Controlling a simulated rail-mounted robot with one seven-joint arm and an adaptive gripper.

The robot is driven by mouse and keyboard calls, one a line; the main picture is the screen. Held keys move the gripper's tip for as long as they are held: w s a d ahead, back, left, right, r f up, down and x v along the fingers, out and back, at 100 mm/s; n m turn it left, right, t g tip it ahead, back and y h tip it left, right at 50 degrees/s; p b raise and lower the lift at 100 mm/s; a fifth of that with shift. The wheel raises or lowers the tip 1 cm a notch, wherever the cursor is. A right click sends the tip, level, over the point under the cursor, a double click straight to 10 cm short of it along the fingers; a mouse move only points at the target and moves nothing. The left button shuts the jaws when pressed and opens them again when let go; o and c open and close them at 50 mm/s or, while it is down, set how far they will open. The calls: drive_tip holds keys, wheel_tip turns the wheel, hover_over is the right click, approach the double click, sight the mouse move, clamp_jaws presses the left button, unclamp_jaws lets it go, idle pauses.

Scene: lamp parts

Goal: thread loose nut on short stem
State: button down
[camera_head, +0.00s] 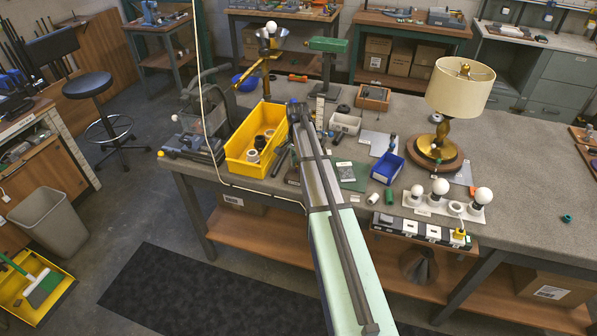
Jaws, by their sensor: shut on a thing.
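My arm reaches from the bottom middle over the bench. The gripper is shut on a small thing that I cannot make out. I cannot pick out a short stem for certain. A small teal ring-like piece (567,218) lies alone on the right of the bench; I cannot tell if it is a nut. A brass lamp with a cream shade (461,86) stands upright on a round wooden base.
The yellow bin (236,150) holds several small parts. A blue bin (388,168), a green mat (352,174) and a white holder with round bulbs (445,208) lie right of my arm. A power strip (420,230) runs along the front edge. The right bench top is mostly clear.

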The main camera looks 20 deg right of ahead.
drive_tip(key=c, duration=0.8)
unclamp_jaws()
drive_tip(key=shift+f+m, duration=0.1)
drive_tip(key=shift+m, duration=0.3)
drive_tip(key=shift+c, duration=0.2)
wheel_tip(320, 180, up, 12)
drive_tip(key=s+a+f+n, duration=0.7)
drive_tip(key=s+a+f, duration=0.4)
drive_tip(key=s+f, duration=0.25)
drive_tip(key=s+a+f+n, duration=0.8)
drive_tip(key=s+a+f, duration=0.35)
drive_tip(key=s, duration=0.35)
drive_tip(key=s+f+g+b, duration=0.2)
drive_tip(key=s+f+g, duration=0.1)
drive_tip(key=s+f, duration=0.8)
drive_tip(key=s+f+g+b, duration=0.2)
drive_tip(key=s+f, duration=0.9)
drive_tip(key=s, duration=0.6)
drive_tip(key=shift+d+f+m+g, duration=0.25)
drive_tip(key=shift+m+g, duration=0.05)
drive_tip(key=shift+g, duration=0.6)
